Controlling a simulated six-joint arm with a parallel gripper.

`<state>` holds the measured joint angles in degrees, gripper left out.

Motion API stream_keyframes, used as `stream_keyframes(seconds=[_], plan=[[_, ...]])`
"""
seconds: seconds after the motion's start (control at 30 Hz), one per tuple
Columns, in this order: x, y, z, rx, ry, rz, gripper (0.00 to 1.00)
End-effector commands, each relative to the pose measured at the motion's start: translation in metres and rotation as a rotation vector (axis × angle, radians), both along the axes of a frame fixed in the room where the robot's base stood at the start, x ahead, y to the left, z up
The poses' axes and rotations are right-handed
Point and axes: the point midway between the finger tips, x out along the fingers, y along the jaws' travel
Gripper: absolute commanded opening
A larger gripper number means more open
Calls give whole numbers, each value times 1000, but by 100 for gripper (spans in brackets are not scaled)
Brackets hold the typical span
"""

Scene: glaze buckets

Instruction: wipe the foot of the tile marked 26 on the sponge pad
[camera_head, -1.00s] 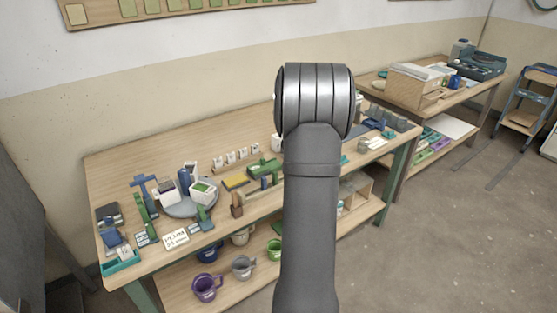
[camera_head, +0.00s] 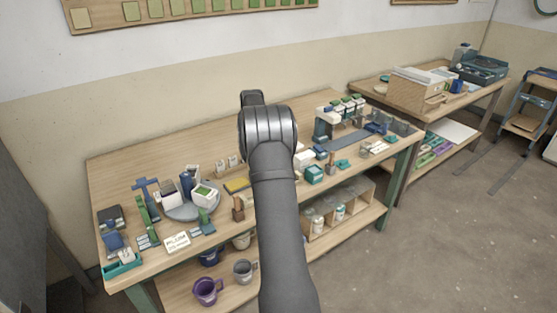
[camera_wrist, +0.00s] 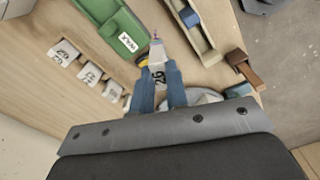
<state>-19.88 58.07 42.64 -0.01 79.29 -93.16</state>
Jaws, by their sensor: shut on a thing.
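My gripper (camera_wrist: 164,92) shows in the wrist view with two blue fingers shut on the tile marked 26 (camera_wrist: 158,74), a pale tile with a dark number. The yellow sponge pad (camera_head: 236,185) lies on the bench in the head view, left of my arm. In the wrist view a small yellow edge of the sponge pad (camera_wrist: 143,62) shows beside the tile; the rest is hidden by the tile and fingers. I cannot tell whether the tile's foot touches the pad. In the head view my arm hides the gripper and tile.
In the wrist view a green tray labelled WAX (camera_wrist: 112,24) is beyond the tile. Several numbered tiles (camera_wrist: 88,73) stand at left. A wooden trough (camera_wrist: 185,30) and a brown block (camera_wrist: 239,63) are at right. A grey round stand (camera_head: 190,211) holds containers.

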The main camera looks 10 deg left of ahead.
Motion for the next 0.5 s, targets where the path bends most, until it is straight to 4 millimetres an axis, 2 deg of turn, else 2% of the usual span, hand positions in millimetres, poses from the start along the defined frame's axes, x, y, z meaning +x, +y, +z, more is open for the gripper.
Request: stream_keyframes(seconds=[0.03, 0.2, 0.33, 0.5], plan=[[1, 16, -2, 0, 0, 81, 0], [3, 49, -5, 0, 0, 289, 0], [3, 62, -7, 0, 0, 365, 0], [2, 64, -10, 0, 1, 387, 0]])
